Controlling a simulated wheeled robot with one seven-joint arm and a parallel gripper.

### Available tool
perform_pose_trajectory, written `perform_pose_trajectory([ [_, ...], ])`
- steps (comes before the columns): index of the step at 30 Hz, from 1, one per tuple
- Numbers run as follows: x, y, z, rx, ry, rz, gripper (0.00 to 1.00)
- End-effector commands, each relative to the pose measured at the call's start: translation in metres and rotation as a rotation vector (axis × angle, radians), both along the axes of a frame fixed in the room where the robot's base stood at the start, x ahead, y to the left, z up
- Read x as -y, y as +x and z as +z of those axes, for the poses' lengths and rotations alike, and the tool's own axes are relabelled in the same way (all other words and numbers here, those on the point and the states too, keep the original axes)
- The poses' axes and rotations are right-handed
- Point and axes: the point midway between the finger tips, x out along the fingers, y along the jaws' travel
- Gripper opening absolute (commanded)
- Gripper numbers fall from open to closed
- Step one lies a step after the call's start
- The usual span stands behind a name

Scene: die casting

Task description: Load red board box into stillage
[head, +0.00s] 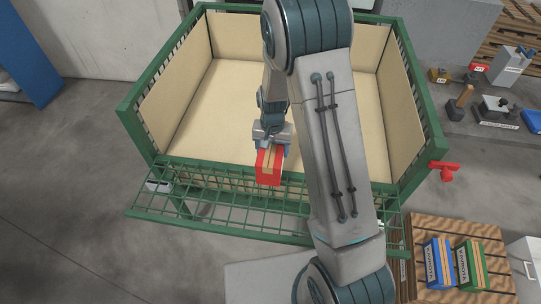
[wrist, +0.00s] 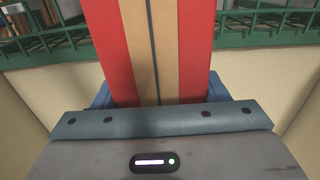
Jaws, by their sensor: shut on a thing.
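The red board box (head: 269,168) has a tan stripe along its top. My gripper (head: 270,148) is shut on it and holds it over the front part of the stillage, near the lowered front gate. In the wrist view the red box (wrist: 198,45) fills the upper middle, between the blue jaws of my gripper (wrist: 160,98). The stillage (head: 151,140) has a green frame and tan board lining, and its visible floor is bare. My arm hides part of its right side. The box's underside and its height above the stillage floor cannot be told.
The green mesh front gate (head: 230,199) is folded down toward me. A blue box (head: 439,262) and a green box (head: 470,264) lie on a wooden pallet (head: 432,224) at the lower right. A bench with tools (head: 478,120) stands at the right. Open floor (head: 60,170) lies at the left.

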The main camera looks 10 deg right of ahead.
Motion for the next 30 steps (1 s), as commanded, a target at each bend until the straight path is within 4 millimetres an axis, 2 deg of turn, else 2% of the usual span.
perform_pose_trajectory([
  [30, 0.034, 0.105, 0.002, 0.003, 0.000, 0.000, 0.17],
])
